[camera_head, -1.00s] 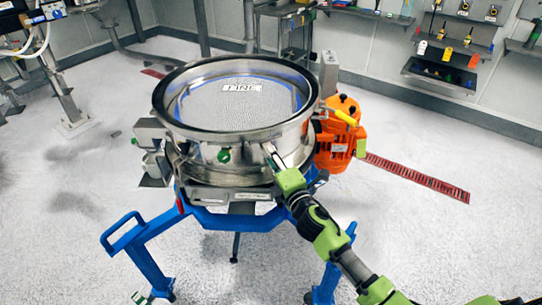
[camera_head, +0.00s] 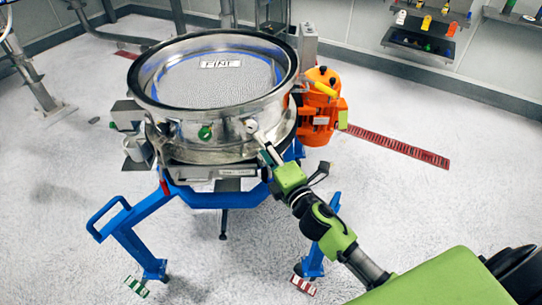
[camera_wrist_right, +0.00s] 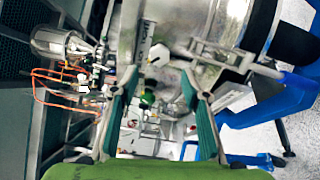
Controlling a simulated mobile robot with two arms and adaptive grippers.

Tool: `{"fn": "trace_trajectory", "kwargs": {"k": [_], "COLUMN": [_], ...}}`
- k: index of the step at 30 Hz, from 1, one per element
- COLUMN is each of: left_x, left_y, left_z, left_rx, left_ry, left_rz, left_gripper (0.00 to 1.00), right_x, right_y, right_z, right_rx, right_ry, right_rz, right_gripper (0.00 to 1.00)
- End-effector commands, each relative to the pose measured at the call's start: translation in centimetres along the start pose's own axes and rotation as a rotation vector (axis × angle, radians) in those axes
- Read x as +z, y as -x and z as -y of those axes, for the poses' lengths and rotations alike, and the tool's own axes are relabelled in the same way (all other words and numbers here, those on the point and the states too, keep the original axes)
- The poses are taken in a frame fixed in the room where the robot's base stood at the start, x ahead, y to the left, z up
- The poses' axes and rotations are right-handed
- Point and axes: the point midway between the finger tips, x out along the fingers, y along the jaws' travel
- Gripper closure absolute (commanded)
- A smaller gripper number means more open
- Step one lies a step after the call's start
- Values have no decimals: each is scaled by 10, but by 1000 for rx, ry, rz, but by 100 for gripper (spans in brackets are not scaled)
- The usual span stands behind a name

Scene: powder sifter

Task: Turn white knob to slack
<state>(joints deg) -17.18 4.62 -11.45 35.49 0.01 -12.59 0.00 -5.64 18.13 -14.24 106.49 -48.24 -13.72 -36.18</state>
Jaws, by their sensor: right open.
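The white knob (camera_head: 252,125) is on the front right of the round steel sifter's wall (camera_head: 178,128); it also shows in the right wrist view (camera_wrist_right: 157,54) as a pale, faceted knob. My right gripper (camera_head: 263,143) is open, its fingertips just below and to the right of the white knob in the head view. In the right wrist view its two green-padded fingers (camera_wrist_right: 158,86) are spread apart with nothing held, and the knob shows between and beyond the tips. Contact cannot be told. My left gripper is not in view.
A green knob (camera_head: 205,132) is left of the white one on the sifter wall. An orange motor (camera_head: 318,108) stands close on the right. The blue stand (camera_head: 135,215) carries the sifter. The floor around is mostly clear.

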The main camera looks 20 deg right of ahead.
Motion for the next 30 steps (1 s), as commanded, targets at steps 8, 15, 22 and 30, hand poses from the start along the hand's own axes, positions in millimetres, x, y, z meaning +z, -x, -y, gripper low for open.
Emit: {"fn": "trace_trajectory", "kwargs": {"k": [8, 15, 22, 30], "left_x": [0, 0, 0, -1], "left_y": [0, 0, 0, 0], "left_z": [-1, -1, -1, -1], "left_rx": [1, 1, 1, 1], "left_ry": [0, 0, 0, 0], "left_rz": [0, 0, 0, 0], "left_gripper": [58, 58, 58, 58], "right_x": [0, 0, 0, -1], "right_y": [36, 42, 42, 42], "right_z": [0, -1, 0, 22], "right_rx": [-1, 1, 0, -41], "right_ry": [0, 1, 1, -37], "right_rz": [0, 0, 0, 2], "right_gripper": [58, 58, 58, 58]}}
